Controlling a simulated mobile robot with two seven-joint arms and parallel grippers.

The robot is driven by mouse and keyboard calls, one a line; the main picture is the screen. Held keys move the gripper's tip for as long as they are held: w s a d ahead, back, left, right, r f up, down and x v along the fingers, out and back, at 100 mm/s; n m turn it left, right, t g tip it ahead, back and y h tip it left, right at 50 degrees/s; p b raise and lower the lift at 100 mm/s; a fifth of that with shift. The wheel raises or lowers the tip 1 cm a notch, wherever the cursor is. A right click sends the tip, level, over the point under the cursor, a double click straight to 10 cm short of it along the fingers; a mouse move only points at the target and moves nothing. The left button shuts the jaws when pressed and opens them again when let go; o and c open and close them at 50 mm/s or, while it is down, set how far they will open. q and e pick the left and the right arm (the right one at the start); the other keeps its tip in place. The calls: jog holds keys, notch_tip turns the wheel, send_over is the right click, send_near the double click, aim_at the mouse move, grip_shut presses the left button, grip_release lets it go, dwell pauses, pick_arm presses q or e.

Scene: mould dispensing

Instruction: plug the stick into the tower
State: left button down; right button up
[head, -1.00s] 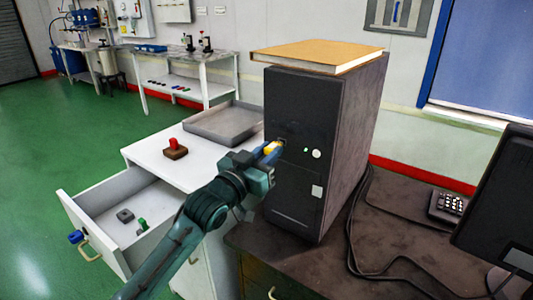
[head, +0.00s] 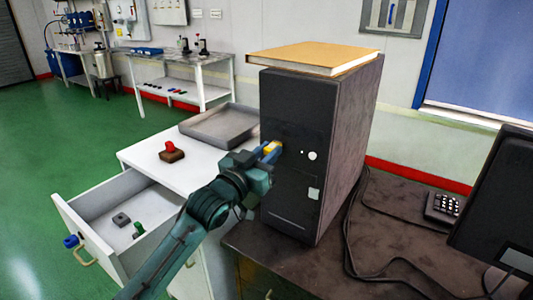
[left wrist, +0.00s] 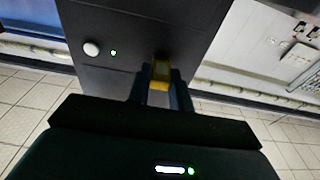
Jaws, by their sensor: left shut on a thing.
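The tower is a dark computer case (head: 288,200) standing upright on the desk, with its front turned toward my left arm. My left gripper (head: 268,151) is at the upper middle of that front and shut on a small yellow stick (head: 272,147). In the left wrist view the yellow stick (left wrist: 160,72) sits between the two fingertips (left wrist: 162,88), its far end at the tower front (left wrist: 120,25). A round button (left wrist: 91,49) and a small light lie to the left there. How deep the stick sits is hidden. My right gripper is not in view.
A book (head: 315,56) lies on top of the tower. A grey tray (head: 218,128) and a red-topped brown block (head: 171,152) are on the white cabinet, whose drawer (head: 110,225) is open. Cables (head: 352,245) and a monitor (head: 495,220) are at the right.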

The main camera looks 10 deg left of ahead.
pick_arm(q)
jog(key=c, duration=1.2)
grip_release()
jog(key=b+v, duration=0.1)
jog(key=v, duration=1.2)
jog(key=s+d+f+g+y+p, duration=0.1)
jog(key=s+f+g+p, duration=0.1)
jog(key=s+f, duration=0.4)
jog(key=s+d+f+g+y+p, duration=0.1)
jog(key=s+d+f+g+p, duration=0.1)
jog(key=s+f, duration=0.4)
jog(key=s+d+f+n+g+y+p, duration=0.1)
jog(key=s+f+g+p, duration=0.2)
jog(key=f, duration=0.9)
jog(key=shift+s+d+f+g, duration=0.1)
jog(key=shift+s+d+g, duration=0.05)
jog(key=shift+s, duration=0.7)
jog(key=shift+s+d+f+g, duration=0.1)
jog(key=shift+s+g, duration=0.05)
jog(key=shift+s, duration=0.7)
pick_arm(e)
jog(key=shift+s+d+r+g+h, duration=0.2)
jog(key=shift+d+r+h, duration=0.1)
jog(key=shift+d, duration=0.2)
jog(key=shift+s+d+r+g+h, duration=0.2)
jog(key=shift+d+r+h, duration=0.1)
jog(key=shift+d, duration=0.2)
